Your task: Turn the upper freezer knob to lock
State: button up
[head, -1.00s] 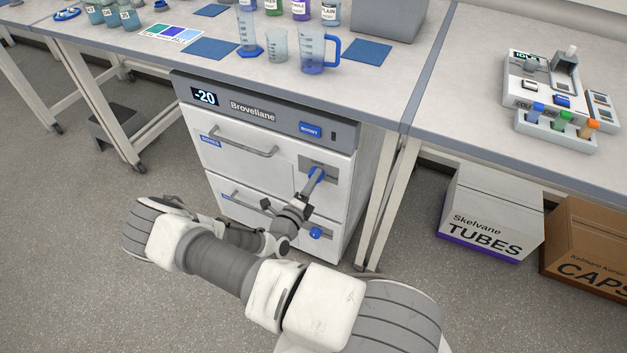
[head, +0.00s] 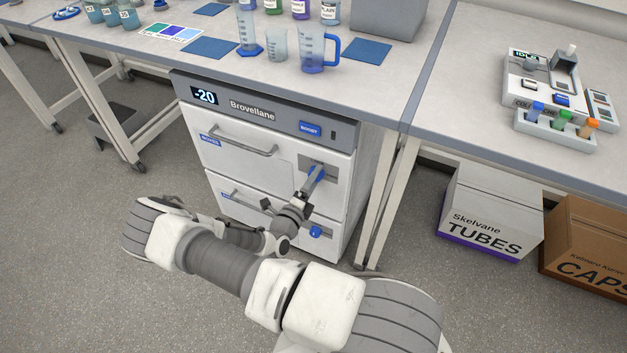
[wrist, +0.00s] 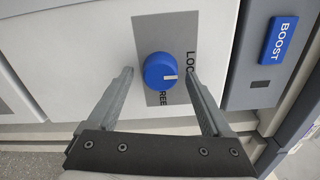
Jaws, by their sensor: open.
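The upper freezer knob (wrist: 158,69) is round and blue on a grey plate (wrist: 152,30) on the freezer's upper drawer. Its white mark points right in the wrist view, towards the edge lettered "LOC". "REE" shows at the plate's lower end; the rest of both words is hidden. My gripper (wrist: 160,76) is open, one finger on each side of the knob, with visible gaps to both. In the head view my gripper (head: 309,188) is in front of this knob and partly covers it.
The freezer (head: 233,172) stands under the bench. A lower blue knob (head: 315,231) sits below my gripper. Drawer handles (head: 248,149) stick out to the left. A bench leg (head: 382,205) and a box of tubes (head: 490,219) are to the right.

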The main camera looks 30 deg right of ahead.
jog(key=p+v, duration=0.1)
jog(key=v, duration=1.6)
jog(key=shift+p, duration=0.4)
jog(key=shift+s+a, duration=0.15)
jog(key=s+r+n+g+y+p, duration=0.1)
jog(key=s+r+n+y+p, duration=0.3)
jog(key=r+n, duration=0.6)
jog(key=s+r+n+g+y+p, duration=0.2)
jog(key=r+n, duration=0.8)
jog(key=r, duration=1.5)
jog(key=s+r+n+g+y+p, duration=0.2)
jog(key=s+r+n+y+p, duration=0.4)
jog(key=r, duration=1.2)
jog(key=s+n+y, duration=0.2)
jog(key=n, duration=0.2)
jog(key=shift+a, duration=0.4)
